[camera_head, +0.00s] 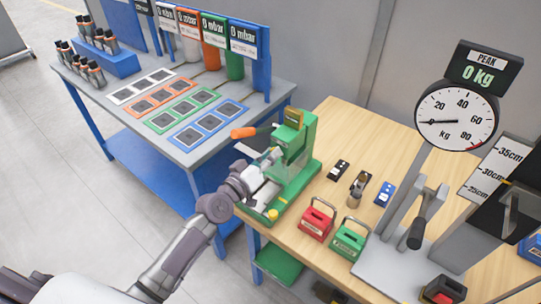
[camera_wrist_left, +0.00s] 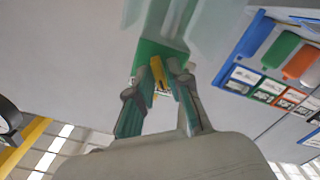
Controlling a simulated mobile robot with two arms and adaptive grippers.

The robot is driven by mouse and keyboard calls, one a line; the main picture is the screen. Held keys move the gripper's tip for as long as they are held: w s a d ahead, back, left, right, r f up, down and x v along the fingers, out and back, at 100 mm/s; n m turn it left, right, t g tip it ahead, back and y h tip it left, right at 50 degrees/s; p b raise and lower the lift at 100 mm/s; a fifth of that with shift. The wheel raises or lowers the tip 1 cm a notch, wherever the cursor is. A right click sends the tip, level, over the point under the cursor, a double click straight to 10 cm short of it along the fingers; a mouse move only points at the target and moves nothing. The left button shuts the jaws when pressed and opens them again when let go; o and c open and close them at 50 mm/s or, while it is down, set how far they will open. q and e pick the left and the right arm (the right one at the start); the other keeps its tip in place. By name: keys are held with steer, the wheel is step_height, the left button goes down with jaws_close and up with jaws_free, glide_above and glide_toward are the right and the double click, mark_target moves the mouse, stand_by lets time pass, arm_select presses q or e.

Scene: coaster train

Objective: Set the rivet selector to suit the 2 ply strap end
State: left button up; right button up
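A green riveting press (camera_head: 295,165) stands on the left end of the wooden bench, with an orange-tipped lever (camera_head: 243,132) and a yellow-brown block at its top (camera_head: 293,118). My left gripper (camera_head: 274,156) is at the press's near side. In the left wrist view, my left gripper (camera_wrist_left: 154,80) is open, its fingers apart on either side of a small yellow part (camera_wrist_left: 159,74) on the green press; I cannot tell if they touch it. That part may be the rivet selector; its setting is unreadable. I cannot make out a 2 ply strap end. My right gripper is not in view.
Red (camera_head: 316,222) and green (camera_head: 347,240) handled blocks sit on the wooden bench (camera_head: 325,135), near small black and blue parts. A dial gauge (camera_head: 456,117) reads about 0 kg at right. The blue-legged table (camera_head: 205,85) at left holds coloured mats.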

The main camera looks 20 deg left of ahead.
arm_select(q)
steer(key=shift+o, duration=0.8)
steer(key=v, duration=1.2)
